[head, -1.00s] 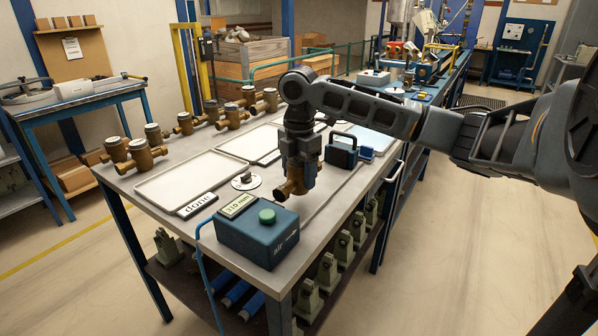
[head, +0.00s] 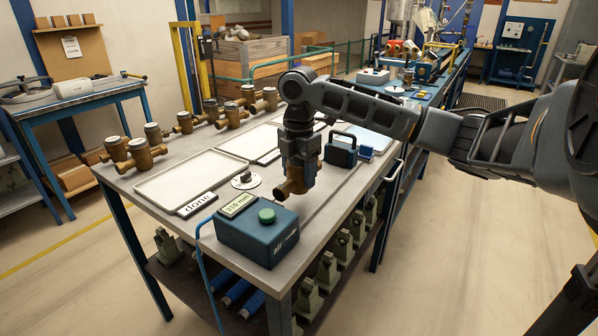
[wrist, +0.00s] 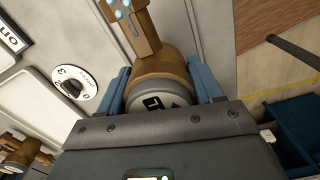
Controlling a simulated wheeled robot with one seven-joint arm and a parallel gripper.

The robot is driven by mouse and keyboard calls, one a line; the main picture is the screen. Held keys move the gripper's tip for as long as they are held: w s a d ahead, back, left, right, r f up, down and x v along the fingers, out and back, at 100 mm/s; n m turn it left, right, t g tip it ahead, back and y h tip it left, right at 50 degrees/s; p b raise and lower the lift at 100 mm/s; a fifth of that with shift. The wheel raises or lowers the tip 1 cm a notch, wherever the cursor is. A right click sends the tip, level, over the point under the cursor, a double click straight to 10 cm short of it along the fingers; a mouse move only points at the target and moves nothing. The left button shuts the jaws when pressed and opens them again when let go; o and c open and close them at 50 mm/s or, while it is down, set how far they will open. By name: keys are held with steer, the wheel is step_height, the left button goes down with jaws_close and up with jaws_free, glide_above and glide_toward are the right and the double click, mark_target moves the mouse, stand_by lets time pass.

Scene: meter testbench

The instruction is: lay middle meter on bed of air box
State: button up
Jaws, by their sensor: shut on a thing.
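My gripper (head: 301,172) points down and is shut on a brass meter (head: 288,189). It holds the meter above the right part of the bench, behind the air box in the head view. In the wrist view the brass meter (wrist: 163,68) sits between the two blue fingers, its round marked face partly hidden by my gripper's body. The air box (head: 246,240) is blue, with a green button on top and a small display reading about 310 mm. It stands at the bench's front corner, apart from the held meter. I cannot make out its bed clearly.
Several brass meters stand along the bench's back left. Pale trays (head: 190,182) lie in the middle beside a "done" sign (head: 197,205). A round dial (head: 246,181) lies left of my gripper; it also shows in the wrist view (wrist: 74,88). A dark blue handled box (head: 341,153) stands behind.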

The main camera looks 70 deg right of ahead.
steer(key=shift+f+b, duration=0.8)
steer(key=shift+f, duration=0.7)
stand_by(0.5)
steer(key=o, duration=1.7)
steer(key=shift+o, duration=0.6)
steer(key=shift+f, duration=0.1)
steer(key=shift+r+p, duration=2.8)
steer(key=shift+r, duration=0.8)
